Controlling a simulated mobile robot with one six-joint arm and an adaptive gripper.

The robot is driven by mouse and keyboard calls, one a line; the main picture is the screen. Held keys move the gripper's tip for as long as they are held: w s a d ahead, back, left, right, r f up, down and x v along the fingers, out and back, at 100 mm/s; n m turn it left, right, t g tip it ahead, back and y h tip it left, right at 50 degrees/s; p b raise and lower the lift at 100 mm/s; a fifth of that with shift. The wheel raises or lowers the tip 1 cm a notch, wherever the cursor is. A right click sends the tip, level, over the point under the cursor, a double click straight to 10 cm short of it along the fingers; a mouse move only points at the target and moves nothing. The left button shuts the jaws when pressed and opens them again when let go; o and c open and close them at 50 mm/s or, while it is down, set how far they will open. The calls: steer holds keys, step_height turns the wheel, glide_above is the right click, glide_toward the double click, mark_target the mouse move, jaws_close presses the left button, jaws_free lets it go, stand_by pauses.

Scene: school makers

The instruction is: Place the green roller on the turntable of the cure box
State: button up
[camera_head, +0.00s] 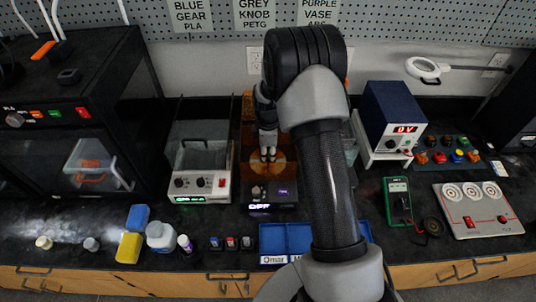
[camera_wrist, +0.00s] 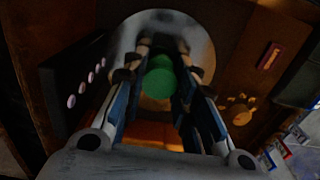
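The green roller (camera_wrist: 157,83) shows between my gripper's two fingers in the wrist view, with a finger close against each side. My gripper (camera_wrist: 161,60) looks shut on it. The silvery round turntable (camera_wrist: 198,42) lies just beyond the fingertips, inside the cure box. I cannot tell whether the roller touches it. In the head view my gripper (camera_head: 268,155) reaches down into the orange-walled cure box (camera_head: 272,194), which has a dark front panel with a knob and lit display. The roller cannot be made out in the head view.
A grey machine (camera_head: 200,184) with a clear cover stands close left of the cure box. A blue power supply (camera_head: 393,115) on a white stand is to its right. Blue trays (camera_head: 275,237), small bottles and a yellow block (camera_head: 129,248) line the bench front.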

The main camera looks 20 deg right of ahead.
steer(key=o, duration=0.5)
steer(key=shift+c, duration=0.2)
step_height(320, 180, up, 12)
steer(key=r+p, duration=0.1)
steer(key=p, duration=0.3)
step_height(320, 180, up, 8)
steer(key=m+t, duration=0.1)
steer(key=m, duration=0.1)
glide_above(268, 155)
steer(key=s+a, duration=0.2)
steer(key=s, duration=0.1)
steer(key=s+a+r+m+t, duration=0.1)
steer(key=s+a+r+m, duration=0.3)
steer(key=s+r, duration=0.55)
steer(key=s+a+r+m+t, duration=0.1)
steer(key=s+a+m, duration=0.1)
steer(key=s, duration=0.6)
steer(key=s+a+r+m+t, duration=0.1)
steer(key=s+a+r+m, duration=0.1)
steer(key=s+m, duration=0.3)
steer(key=s, duration=0.4)
steer(key=shift+a+t, duration=0.3)
steer(key=shift+a, duration=0.05)
steer(key=shift+r, duration=0.1)
